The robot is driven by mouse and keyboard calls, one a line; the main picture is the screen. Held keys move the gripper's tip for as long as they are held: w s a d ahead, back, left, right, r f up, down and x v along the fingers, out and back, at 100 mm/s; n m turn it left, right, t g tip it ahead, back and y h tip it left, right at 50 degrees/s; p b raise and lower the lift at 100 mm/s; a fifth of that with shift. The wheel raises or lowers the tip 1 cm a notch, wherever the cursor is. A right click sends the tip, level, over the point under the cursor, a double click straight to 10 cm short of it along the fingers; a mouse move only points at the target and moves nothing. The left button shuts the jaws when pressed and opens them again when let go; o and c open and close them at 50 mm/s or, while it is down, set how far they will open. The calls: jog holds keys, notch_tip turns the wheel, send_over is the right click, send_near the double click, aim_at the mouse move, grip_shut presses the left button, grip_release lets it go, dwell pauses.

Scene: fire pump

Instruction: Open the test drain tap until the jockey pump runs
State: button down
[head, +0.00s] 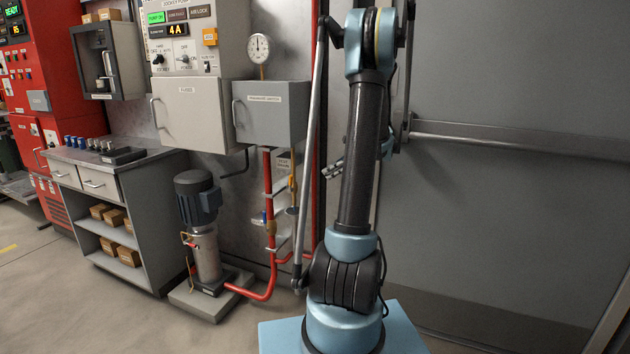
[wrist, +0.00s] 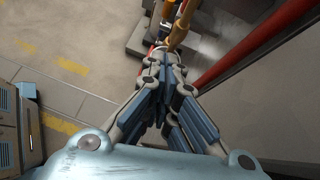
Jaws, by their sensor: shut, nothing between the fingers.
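In the head view, a small tag (head: 284,163) hangs by a thin brass pipe (head: 292,184) right of the red riser. A small dark fitting (head: 292,210) sits lower on this pipe; I cannot tell surely whether it is the test drain tap. My gripper (head: 328,171) shows partly behind my arm, right of the pipe. In the wrist view my gripper (wrist: 165,58) is shut and empty, its tips close to a brass-coloured part (wrist: 181,30); contact is unclear. The jockey pump (head: 200,225) stands upright left of the riser.
A pressure gauge (head: 259,47) stands above the grey pressure switch box (head: 270,112). A red riser (head: 268,185) runs down the wall, and a red pipe also crosses the wrist view (wrist: 250,45). A workbench (head: 115,165) stands left. Floor in front is clear.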

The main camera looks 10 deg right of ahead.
aim_at(291, 183)
jog(key=a+r+x, duration=0.1)
jog(key=r+x, duration=0.1)
jog(key=x, duration=1)
jog(key=shift+w+a, duration=0.4)
jog(key=shift+a, duration=0.05)
jog(key=shift+r, duration=0.1)
jog(key=shift+w+a+r, duration=0.2)
jog(key=shift+w+a, duration=0.05)
jog(key=shift+a, duration=0.15)
jog(key=shift+w+a+r, duration=0.2)
jog(key=shift+a+r, duration=0.05)
jog(key=shift+a, duration=0.15)
jog(key=shift+a+r, duration=0.1)
jog(key=shift+r, duration=0.1)
jog(key=shift+r, duration=0.65)
